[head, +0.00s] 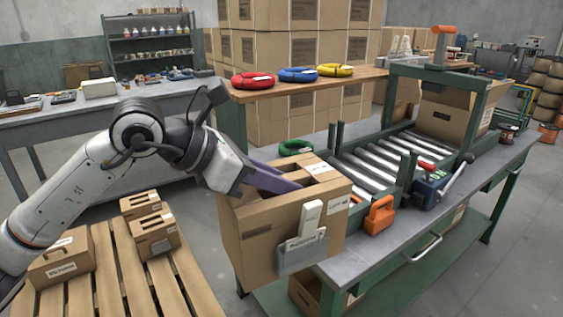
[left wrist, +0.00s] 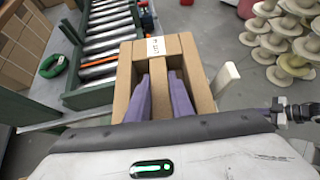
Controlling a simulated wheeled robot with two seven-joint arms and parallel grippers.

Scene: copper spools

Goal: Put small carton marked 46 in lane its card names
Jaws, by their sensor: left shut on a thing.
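A brown carton (head: 265,240) with two slots in its top is in my left gripper, at the near end of the green-framed bench. Its number is not readable, so I cannot tell whether it is marked 46. A grey pocket (head: 302,254) with a white card (head: 311,218) is on its front; the card's writing is unreadable. My left gripper (head: 275,180) has its purple fingers in the slots, shut on the strip between them. The carton also shows in the left wrist view (left wrist: 124,90). Roller lanes (head: 375,165) lie beyond it. My right gripper is out of view.
Three small cartons stand on a slatted pallet (head: 103,270) at lower left. An orange block (head: 379,215) and a blue device (head: 432,190) sit along the bench (head: 455,205). A green ring (head: 297,147) lies behind the carton. Red, blue and yellow rings lie on a shelf (head: 300,84).

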